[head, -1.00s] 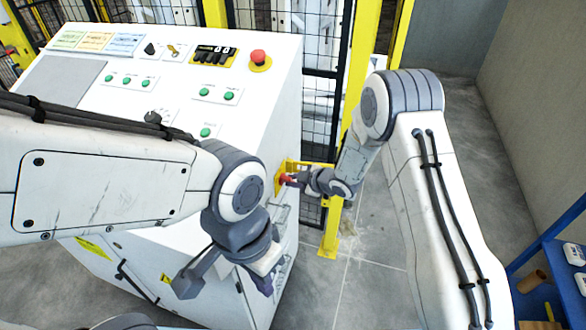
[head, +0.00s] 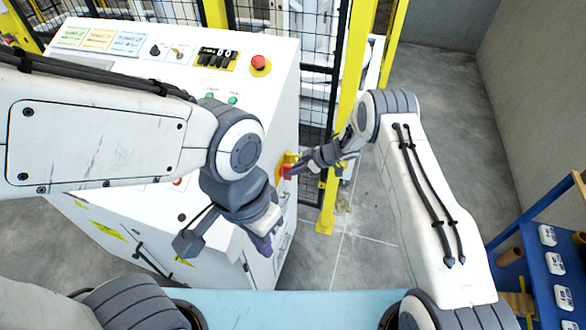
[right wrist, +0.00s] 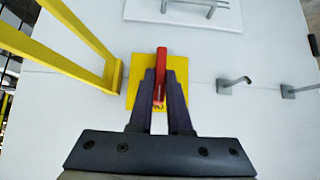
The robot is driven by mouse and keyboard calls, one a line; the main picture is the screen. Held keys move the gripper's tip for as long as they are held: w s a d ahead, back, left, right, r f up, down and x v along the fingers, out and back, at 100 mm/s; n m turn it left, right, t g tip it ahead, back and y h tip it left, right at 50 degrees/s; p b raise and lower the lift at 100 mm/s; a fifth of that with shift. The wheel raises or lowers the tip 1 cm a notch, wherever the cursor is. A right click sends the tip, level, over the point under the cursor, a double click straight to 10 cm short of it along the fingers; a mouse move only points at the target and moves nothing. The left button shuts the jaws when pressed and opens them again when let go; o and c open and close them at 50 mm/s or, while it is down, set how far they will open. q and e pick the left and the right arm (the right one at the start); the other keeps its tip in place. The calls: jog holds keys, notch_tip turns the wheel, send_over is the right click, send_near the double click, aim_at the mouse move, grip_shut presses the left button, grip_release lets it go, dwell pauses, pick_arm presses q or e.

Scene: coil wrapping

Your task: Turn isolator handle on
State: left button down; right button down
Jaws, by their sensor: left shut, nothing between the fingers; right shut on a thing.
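The red isolator handle (right wrist: 161,62) stands on a yellow plate (right wrist: 179,66) on the white side of the control cabinet. In the right wrist view it points straight up in the picture. My right gripper (right wrist: 161,80) is shut on the handle, one finger on each side. In the head view the red handle (head: 286,169) shows at the cabinet's right side, with my right gripper (head: 292,171) at it. My left gripper (head: 268,240) is shut and empty, in front of the cabinet.
The white cabinet (head: 140,75) carries buttons and a red emergency stop (head: 259,63) on top. A yellow post (head: 347,120) and black mesh fence stand behind the handle. A blue shelf (head: 545,280) stands at the right. Grey floor lies open between.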

dwell(0.3)
jog(key=c, duration=0.9)
grip_release()
jog(key=shift+o, duration=0.2)
jog(key=b+v, duration=0.2)
jog(key=v, duration=0.8)
jog(key=shift+r+b, duration=0.15)
jog(key=shift+b, duration=0.15)
jog(key=shift+d, duration=0.1)
